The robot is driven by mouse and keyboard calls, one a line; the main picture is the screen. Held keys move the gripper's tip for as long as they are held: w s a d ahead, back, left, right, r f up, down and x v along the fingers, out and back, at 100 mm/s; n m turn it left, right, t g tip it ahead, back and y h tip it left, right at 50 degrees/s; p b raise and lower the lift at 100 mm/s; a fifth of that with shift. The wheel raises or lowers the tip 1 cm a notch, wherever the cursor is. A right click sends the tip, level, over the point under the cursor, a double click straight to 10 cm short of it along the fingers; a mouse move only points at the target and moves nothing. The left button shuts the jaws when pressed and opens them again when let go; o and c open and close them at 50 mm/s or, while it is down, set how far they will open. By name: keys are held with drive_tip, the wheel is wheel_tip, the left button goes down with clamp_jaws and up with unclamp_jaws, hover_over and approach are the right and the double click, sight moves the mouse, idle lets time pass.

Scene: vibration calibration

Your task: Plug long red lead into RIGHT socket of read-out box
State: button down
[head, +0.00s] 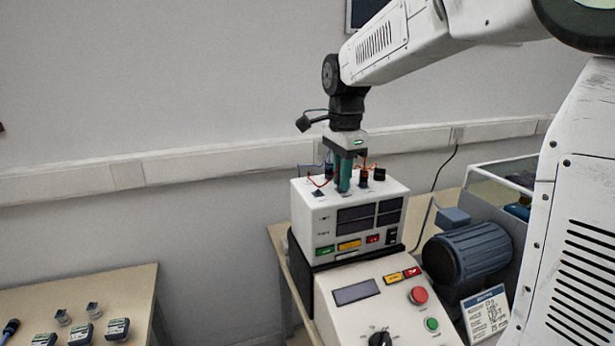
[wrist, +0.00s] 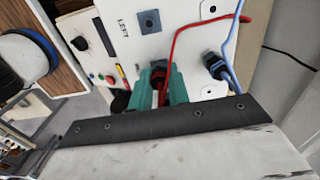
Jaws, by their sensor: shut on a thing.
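The read-out box (head: 318,225) is white, with dark displays and colored buttons on its front. My gripper (head: 345,186) points down at its top, green fingers close to the surface. In the wrist view my gripper (wrist: 160,88) is shut on the dark red plug of the red lead (wrist: 174,42), which curves up and away. Whether the plug's tip is in a socket is hidden by the fingers. A square dark socket (wrist: 149,21) beside the word LEFT is empty. A dark plug (wrist: 216,66) with a blue lead stands right of my fingers.
More dark plugs with orange-red leads (head: 363,179) stand on the box's top right. A sloped control panel (head: 350,318) with a red button is in front, and a blue-grey motor (head: 468,254) is at right. A side table (head: 135,290) with small devices is at lower left.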

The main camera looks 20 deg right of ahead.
drive_tip(key=c, duration=1.3)
unclamp_jaws()
drive_tip(key=shift+o, duration=0.2)
drive_tip(key=shift+r, duration=2.5)
